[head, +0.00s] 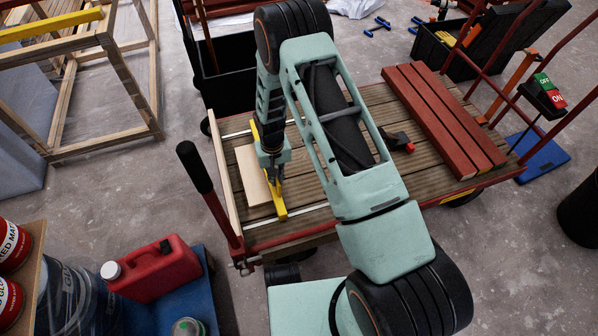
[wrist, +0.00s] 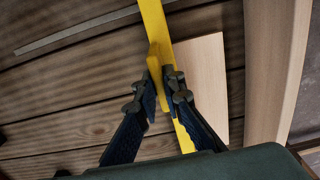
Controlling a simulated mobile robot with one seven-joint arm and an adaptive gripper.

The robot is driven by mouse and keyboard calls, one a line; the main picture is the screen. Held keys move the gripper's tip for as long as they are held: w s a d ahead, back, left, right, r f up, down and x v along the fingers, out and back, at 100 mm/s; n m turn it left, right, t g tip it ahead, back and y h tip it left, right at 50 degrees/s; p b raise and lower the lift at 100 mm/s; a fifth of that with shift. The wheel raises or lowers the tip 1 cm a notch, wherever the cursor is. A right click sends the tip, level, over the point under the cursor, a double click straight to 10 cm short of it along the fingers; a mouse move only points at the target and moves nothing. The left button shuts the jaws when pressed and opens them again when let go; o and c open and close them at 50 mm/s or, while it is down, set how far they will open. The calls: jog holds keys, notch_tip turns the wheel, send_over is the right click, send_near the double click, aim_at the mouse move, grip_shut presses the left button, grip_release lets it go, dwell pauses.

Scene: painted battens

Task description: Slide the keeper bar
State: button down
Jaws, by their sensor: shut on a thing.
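The yellow keeper bar (head: 281,209) lies along the left part of the slatted cart deck, partly hidden by my arm. In the wrist view the bar (wrist: 153,22) runs from the top edge down between my fingers. My gripper (head: 274,178) is over the bar's near half. In the wrist view my gripper (wrist: 160,86) is shut on the bar's raised yellow tab, with one dark finger on each side. A pale wooden board (head: 250,168) lies beside the bar, partly under it; it also shows in the wrist view (wrist: 208,70).
A pale upright batten (head: 226,180) edges the deck's left side. Thin metal strips (head: 312,212) cross the deck. Red-brown battens (head: 440,115) lie at the deck's right. A black cart handle (head: 194,166) rises at the left. The deck's middle is mostly hidden by my arm.

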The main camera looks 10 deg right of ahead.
jog(key=shift+s+a, duration=0.25)
jog(key=shift+a, duration=0.8)
jog(key=shift+s+a, duration=0.2)
jog(key=shift+a, duration=0.85)
jog(key=c, duration=2)
grip_release()
jog(key=shift+c, duration=0.2)
jog(key=shift+w, duration=0.1)
notch_tip(320, 180, up, 12)
jog(key=shift+d+r, duration=0.1)
